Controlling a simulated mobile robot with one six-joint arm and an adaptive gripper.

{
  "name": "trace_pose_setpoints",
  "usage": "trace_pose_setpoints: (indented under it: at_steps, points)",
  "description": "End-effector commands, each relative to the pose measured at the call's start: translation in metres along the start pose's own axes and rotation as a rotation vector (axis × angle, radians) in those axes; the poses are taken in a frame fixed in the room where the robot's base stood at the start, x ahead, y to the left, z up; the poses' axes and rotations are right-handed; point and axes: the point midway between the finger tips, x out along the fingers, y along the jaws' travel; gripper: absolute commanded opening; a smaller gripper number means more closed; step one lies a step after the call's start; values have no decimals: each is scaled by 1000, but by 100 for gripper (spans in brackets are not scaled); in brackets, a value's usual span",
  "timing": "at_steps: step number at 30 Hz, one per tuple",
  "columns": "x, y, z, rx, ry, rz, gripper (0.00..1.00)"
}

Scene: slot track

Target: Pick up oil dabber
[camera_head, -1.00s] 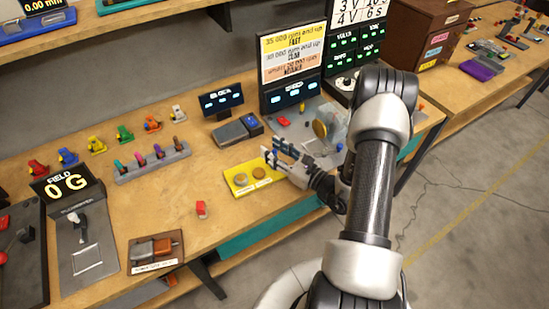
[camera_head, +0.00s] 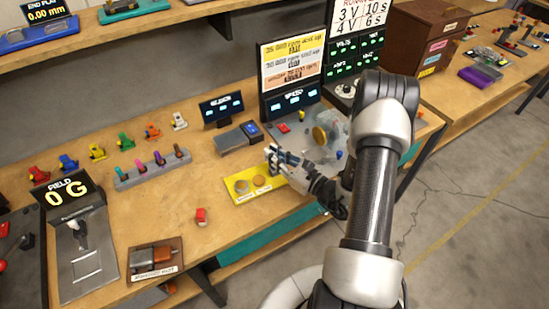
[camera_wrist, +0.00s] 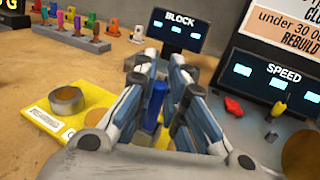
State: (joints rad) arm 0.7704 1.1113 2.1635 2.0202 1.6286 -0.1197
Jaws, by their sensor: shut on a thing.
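The oil dabber, a slim blue stick, stands between my fingers in the wrist view (camera_wrist: 153,104). Its lower part is hidden among the fingers, and I cannot tell whether it touches anything below. My gripper (camera_head: 272,153) is at the right end of the yellow tray (camera_head: 247,198), low over the bench. In the wrist view my gripper (camera_wrist: 160,75) is shut on the blue stick. The dabber cannot be made out in the head view.
Behind stand the BLOCK display (camera_head: 222,110) and a dark block (camera_head: 230,138). The SPEED stand (camera_head: 290,100) with a brass disc (camera_head: 320,136) is close right.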

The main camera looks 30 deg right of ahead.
Motion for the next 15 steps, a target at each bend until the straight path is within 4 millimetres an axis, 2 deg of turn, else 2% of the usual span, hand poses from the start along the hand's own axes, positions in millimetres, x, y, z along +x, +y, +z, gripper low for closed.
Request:
trace_pose_setpoints:
  at_steps: [5,15]
  points:
    - [0,0,35,-4,-2,0,0]
    - [0,0,132,-6,-3,0,0]
